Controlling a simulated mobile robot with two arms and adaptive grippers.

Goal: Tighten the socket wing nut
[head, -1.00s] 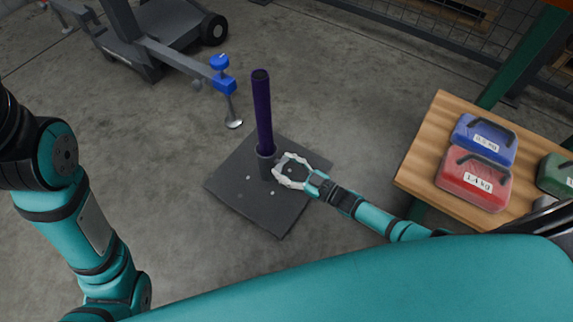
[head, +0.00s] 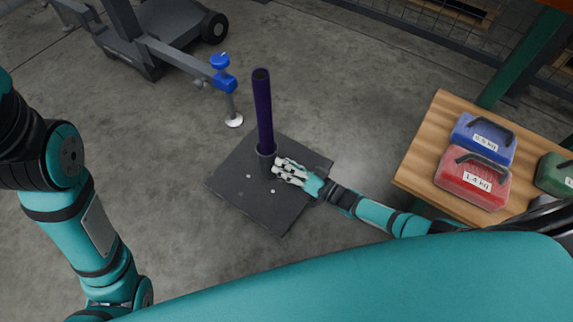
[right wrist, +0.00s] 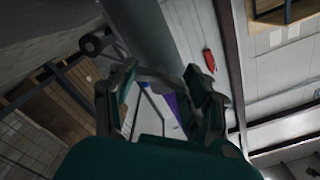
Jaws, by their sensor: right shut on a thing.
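A dark purple post (head: 263,110) stands upright in a grey socket (head: 266,158) on a square dark base plate (head: 240,186). My right gripper (head: 277,168) is at the right side of the socket, low over the plate, with its fingers closed. It is shut on the socket wing nut, which the fingers hide in the head view. In the right wrist view my fingers (right wrist: 165,82) stand close to a grey cylinder (right wrist: 148,35); the nut cannot be made out there. My left gripper is outside the views; only my left arm shows.
A grey wheeled frame with a blue knob and clamp (head: 223,80) and a foot pad (head: 233,121) stands behind left of the post. Bare floor surrounds the plate.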

